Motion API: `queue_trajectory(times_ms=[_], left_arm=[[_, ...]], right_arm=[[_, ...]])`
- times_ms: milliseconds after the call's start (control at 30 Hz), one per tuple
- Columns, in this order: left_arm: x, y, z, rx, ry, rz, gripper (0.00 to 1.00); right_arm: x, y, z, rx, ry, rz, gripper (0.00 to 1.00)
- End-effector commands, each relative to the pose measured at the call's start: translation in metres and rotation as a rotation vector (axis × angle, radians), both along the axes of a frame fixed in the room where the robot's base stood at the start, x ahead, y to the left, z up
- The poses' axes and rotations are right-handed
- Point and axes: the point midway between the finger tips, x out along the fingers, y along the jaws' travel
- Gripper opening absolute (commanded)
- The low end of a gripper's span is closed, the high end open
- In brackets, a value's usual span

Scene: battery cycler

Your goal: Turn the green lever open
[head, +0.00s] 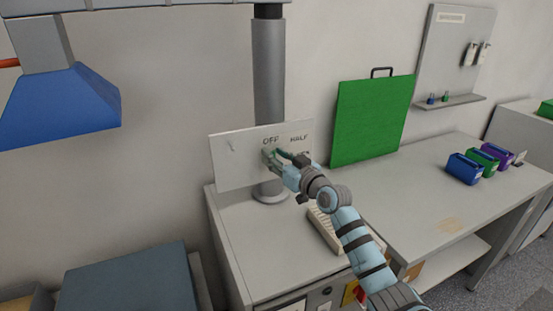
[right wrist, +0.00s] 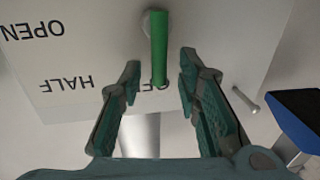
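The green lever (right wrist: 159,50) is on a white panel (head: 230,168) with OFF, HALF and OPEN marks. In the right wrist view the picture of the panel is upside down; the lever runs from its round grey pivot to the OFF mark, partly covering that word. My right gripper (right wrist: 159,72) is open, with the lever's free end between its two fingers and a visible gap on each side. In the head view the right gripper (head: 272,157) is at the panel just below OFF and hides most of the lever. My left gripper is not in view.
A grey post (head: 269,75) stands behind the panel. A keyboard-like tray (head: 325,230) lies on the counter under my right arm. A green board (head: 370,120) leans on the wall at right. A blue hood (head: 62,105) hangs at left. A small peg (right wrist: 245,100) sticks out of the panel.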

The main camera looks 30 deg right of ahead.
Motion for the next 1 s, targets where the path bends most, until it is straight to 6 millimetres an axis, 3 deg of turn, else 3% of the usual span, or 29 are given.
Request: queue_trajectory(times_ms=[200,400,767,1000], left_arm=[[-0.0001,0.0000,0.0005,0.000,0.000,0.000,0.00],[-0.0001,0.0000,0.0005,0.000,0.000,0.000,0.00],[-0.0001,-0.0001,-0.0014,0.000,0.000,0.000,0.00],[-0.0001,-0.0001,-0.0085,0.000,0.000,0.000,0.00]], right_arm=[[0.0001,-0.0001,0.0000,0.000,0.001,0.000,0.29],[-0.0001,-0.0004,-0.0001,0.000,0.001,-0.001,0.00],[-0.0004,-0.0016,-0.0009,0.022,-0.001,-0.001,0.00],[-0.0007,-0.0061,-0.0028,0.127,-0.006,-0.002,0.00]])
